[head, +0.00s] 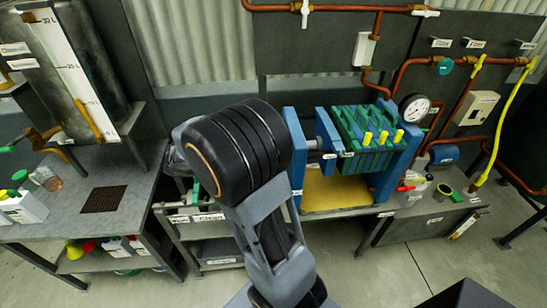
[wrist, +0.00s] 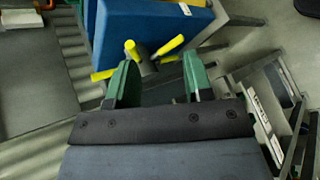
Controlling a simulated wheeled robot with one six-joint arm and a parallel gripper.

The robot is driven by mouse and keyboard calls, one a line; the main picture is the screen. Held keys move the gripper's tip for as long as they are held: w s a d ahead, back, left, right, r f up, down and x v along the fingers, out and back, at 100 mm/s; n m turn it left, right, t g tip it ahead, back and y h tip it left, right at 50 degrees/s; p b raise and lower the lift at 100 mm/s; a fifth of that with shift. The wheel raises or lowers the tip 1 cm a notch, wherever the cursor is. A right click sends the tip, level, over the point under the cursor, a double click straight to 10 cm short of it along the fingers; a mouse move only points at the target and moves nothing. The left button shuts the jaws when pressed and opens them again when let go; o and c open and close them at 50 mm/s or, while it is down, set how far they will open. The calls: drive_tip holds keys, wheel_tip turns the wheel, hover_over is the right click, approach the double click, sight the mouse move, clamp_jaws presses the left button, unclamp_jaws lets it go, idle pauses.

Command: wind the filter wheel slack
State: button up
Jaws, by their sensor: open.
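The filter wheel (wrist: 146,67) is a small grey hub with yellow-tipped spokes, in front of the blue end plate (wrist: 150,22) of the filter press in the wrist view. My gripper (wrist: 159,66) has two green fingers, set apart and open, just before the wheel. The left finger overlaps the wheel's left side in the picture; spokes show between the fingertips. I cannot tell whether a finger touches it. In the head view the press has a blue end plate (head: 296,155) and green filter plates (head: 352,128); my arm hides the wheel there.
A yellow tray (head: 342,188) lies under the press. A pressure gauge (head: 414,109) and copper pipes stand to its right. A steel tank (head: 72,75) and a table (head: 75,213) with bottles are at the left. Shelving (wrist: 262,115) is close on the right in the wrist view.

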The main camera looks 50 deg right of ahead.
drive_tip(key=w+d+f+n+h+b, duration=0.2)
drive_tip(key=w+d+f+n+h, duration=0.1)
drive_tip(key=w+d+f+h, duration=0.3)
drive_tip(key=shift+h, duration=0.5)
drive_tip(key=p+x, duration=0.1)
drive_tip(key=x, duration=0.3)
drive_tip(key=f+p+x, duration=0.1)
drive_tip(key=x, duration=0.3)
drive_tip(key=w+p+x, duration=0.1)
drive_tip(key=p+x, duration=0.1)
drive_tip(key=x, duration=0.2)
drive_tip(key=shift+s+d+f, duration=0.1)
drive_tip(key=shift+d+f, duration=0.05)
drive_tip(key=shift+d, duration=0.3)
clamp_jaws()
